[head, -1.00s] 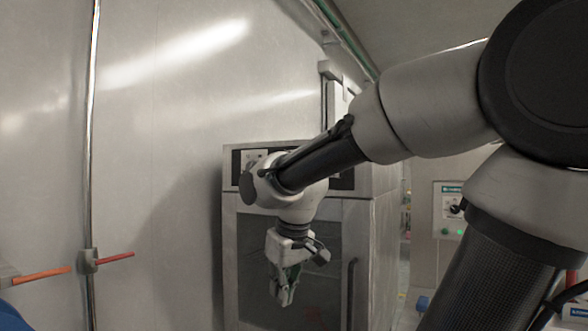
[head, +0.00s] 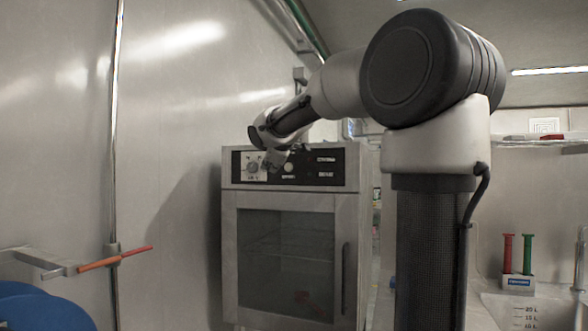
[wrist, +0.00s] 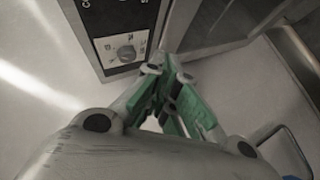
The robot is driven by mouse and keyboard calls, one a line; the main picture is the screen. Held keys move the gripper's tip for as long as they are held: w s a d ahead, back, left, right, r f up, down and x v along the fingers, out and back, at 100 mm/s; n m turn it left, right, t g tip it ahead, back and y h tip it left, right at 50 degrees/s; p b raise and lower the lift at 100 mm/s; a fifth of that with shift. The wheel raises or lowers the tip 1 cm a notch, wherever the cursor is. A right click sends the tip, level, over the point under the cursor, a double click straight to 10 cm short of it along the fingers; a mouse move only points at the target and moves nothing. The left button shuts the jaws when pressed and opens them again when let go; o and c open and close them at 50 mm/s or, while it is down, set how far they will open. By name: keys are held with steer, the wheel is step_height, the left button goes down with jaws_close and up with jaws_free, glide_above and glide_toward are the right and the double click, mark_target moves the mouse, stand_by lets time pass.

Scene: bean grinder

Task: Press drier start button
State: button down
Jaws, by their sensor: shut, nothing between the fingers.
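The drier (head: 285,200) is a steel cabinet with a dark glass door and a black control panel (head: 327,170) along its top. The panel has a knob (head: 253,167) on a pale plate at its left and a pale round button (head: 289,167) right of it.
A wall stands close left of the drier. An orange-red rod (head: 115,259) on a metal pole and blue round shapes (head: 40,308) are at the lower left. A rack with a red and a green tube (head: 527,255) stands at the right. The door handle (head: 346,278) is vertical.

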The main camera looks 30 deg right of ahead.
mark_target(288, 167)
steer(key=shift+w+r+n, duration=0.1)
steer(key=shift+w+n, duration=0.1)
steer(key=shift+n, duration=0.2)
steer(key=w+d, duration=0.5)
steer(key=d, duration=0.1)
steer(key=shift+w+d, duration=0.2)
steer(key=shift+d, duration=0.2)
steer(key=shift+d, duration=0.1)
stand_by(1.3)
steer(key=shift+w+d, duration=0.25)
steer(key=shift+w+d, duration=0.3)
steer(key=shift+d, duration=0.05)
stand_by(0.9)
steer(key=shift+s+a, duration=0.55)
steer(key=shift+a, duration=0.15)
